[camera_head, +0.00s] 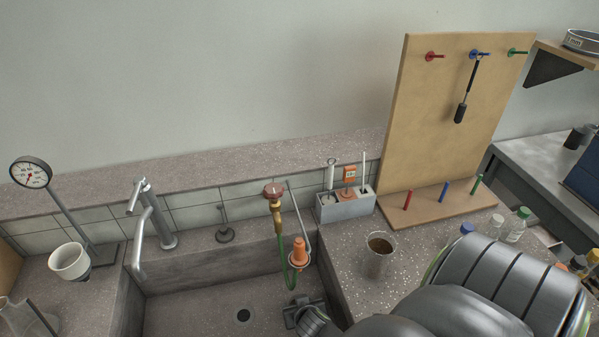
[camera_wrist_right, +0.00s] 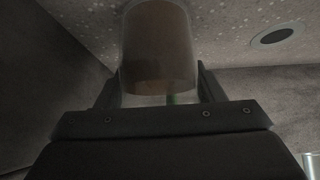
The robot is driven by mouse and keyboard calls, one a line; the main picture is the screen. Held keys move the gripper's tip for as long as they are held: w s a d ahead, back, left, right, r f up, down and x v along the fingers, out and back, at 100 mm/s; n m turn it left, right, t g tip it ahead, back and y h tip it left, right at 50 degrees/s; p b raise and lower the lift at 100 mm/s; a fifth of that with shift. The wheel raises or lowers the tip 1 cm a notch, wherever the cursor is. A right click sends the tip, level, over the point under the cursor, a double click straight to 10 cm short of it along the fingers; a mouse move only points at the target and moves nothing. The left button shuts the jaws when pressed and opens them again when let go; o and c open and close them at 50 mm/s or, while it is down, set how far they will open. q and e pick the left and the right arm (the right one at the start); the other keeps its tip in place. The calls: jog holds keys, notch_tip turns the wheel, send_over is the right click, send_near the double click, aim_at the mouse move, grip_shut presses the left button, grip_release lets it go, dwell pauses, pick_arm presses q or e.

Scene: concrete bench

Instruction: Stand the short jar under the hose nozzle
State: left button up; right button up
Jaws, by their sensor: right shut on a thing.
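My right gripper (camera_head: 303,313) is low in the sink, below the orange hose nozzle (camera_head: 299,256) in the head view. In the right wrist view its fingers (camera_wrist_right: 158,92) are shut on a clear jar with a brownish look (camera_wrist_right: 158,45), likely the short jar. In the head view the held jar is mostly hidden by my gripper. I cannot tell whether it touches the sink floor. The nozzle hangs at the sink's right back on a green hose (camera_head: 288,275) under a red-handled brass valve (camera_head: 274,198). My left gripper is out of view.
The sink floor (camera_head: 205,305) is bare around the drain (camera_head: 244,316), also seen in the right wrist view (camera_wrist_right: 277,36). A tumbler with brown contents (camera_head: 379,262) stands on the right counter.

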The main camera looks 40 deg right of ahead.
jog(key=shift+a, duration=0.2)
jog(key=o, duration=1)
jog(key=shift+f, duration=0.15)
jog(key=shift+o, duration=0.2)
jog(key=shift+r, duration=0.25)
jog(key=p+v, duration=0.1)
jog(key=v, duration=1.1)
